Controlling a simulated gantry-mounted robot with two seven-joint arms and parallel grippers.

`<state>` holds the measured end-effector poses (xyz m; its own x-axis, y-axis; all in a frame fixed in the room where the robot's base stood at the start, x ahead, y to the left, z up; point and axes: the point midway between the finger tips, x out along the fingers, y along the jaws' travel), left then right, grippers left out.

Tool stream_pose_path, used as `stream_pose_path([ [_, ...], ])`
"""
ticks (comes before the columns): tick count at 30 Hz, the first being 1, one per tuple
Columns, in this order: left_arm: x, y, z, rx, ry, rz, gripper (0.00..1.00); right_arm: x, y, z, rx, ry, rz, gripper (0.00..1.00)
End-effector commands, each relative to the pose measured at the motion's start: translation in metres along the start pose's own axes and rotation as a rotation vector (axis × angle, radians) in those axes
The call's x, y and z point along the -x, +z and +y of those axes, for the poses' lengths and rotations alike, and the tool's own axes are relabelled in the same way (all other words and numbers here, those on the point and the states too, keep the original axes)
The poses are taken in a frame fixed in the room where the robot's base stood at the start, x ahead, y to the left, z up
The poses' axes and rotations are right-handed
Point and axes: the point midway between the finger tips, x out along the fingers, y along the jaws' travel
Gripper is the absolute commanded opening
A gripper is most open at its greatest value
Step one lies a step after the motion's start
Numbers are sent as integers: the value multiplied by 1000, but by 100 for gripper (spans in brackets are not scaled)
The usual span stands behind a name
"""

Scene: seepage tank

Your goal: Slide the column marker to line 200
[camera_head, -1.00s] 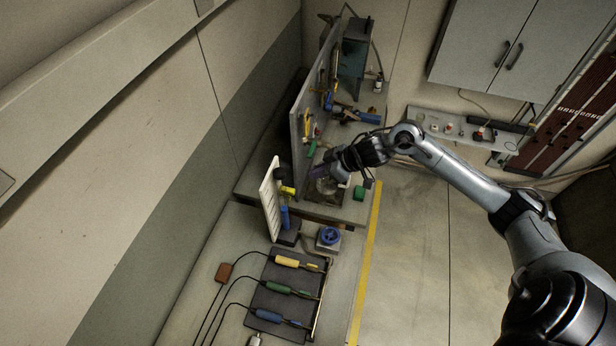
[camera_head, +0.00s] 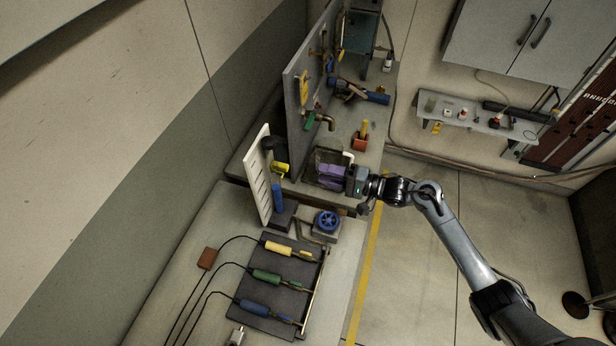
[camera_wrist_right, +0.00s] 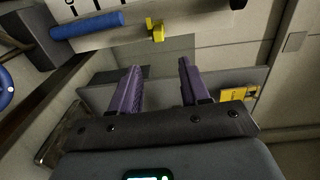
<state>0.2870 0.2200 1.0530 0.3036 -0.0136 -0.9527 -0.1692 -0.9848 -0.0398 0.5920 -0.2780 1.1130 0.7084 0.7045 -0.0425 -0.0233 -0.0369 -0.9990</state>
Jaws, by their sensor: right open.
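The white scale panel (camera_head: 257,176) with dark line marks stands upright at the left of the bench. A yellow marker (camera_head: 281,168) sits at its upper part, above a blue column (camera_head: 278,197). My right gripper (camera_head: 319,173), with purple fingers, is open and empty to the right of the marker, pointing at it with a gap between. In the right wrist view the yellow marker (camera_wrist_right: 156,31) lies beyond the open fingertips (camera_wrist_right: 160,66), with the blue column (camera_wrist_right: 86,25) to its left. The line numbers are too small to read. My left gripper is not in view.
A blue handwheel (camera_head: 327,221) sits below my right gripper. A dark tank (camera_head: 318,160) is under and behind the fingers. An upright tool board (camera_head: 297,95) stands behind. A dark mat (camera_head: 265,306) with yellow, green and blue handled tools lies in front.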

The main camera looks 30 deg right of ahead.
Motion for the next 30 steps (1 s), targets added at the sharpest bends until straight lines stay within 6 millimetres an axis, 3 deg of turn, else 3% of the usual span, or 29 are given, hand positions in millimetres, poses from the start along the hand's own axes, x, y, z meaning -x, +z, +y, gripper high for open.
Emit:
stream_pose_path([
  [1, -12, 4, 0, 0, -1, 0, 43, -10, 4, 8, -10, -23, -3, 46],
  [5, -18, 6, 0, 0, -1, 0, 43, -21, 8, 7, -15, -45, -8, 46],
  [11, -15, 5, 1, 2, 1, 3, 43, -39, 8, 4, -11, -47, -9, 46],
  [24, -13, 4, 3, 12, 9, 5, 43, -106, 8, 2, -10, -45, -8, 46],
  [30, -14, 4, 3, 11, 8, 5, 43, -122, 8, 2, -10, -43, -7, 46],
])
